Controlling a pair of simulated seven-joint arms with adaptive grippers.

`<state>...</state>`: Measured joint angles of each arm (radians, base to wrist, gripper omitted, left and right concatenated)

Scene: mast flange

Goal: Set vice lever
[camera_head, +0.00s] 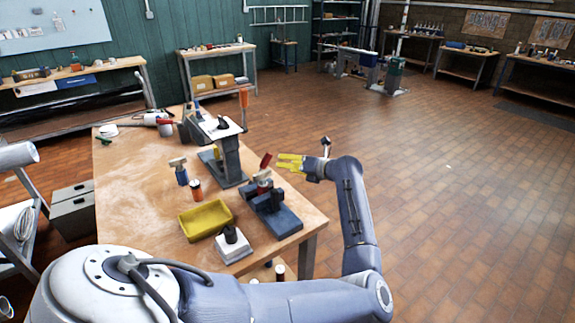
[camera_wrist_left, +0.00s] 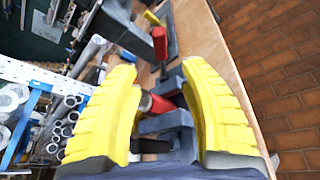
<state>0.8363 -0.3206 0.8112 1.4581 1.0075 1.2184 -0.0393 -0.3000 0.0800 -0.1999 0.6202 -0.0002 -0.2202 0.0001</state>
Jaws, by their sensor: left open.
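The vice (camera_head: 275,212) is a blue-grey block at the right front corner of the wooden workbench. Its lever has a red grip (camera_head: 265,160) that stands up tilted above the vice. My left gripper (camera_head: 279,162) has yellow fingers and is open, just right of the red grip in the head view. In the left wrist view the open fingers (camera_wrist_left: 168,95) frame the grey vice (camera_wrist_left: 165,122) and a red part (camera_wrist_left: 158,104). Another red handle (camera_wrist_left: 160,43) shows farther off. I cannot tell whether a finger touches the lever. My right gripper is not in view.
A yellow tray (camera_head: 205,219), a white block with a black knob (camera_head: 233,245) and a grey stand (camera_head: 230,160) share the bench (camera_head: 135,200) with the vice. Small bottles stand between them. The tiled floor (camera_head: 450,190) to the right is clear.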

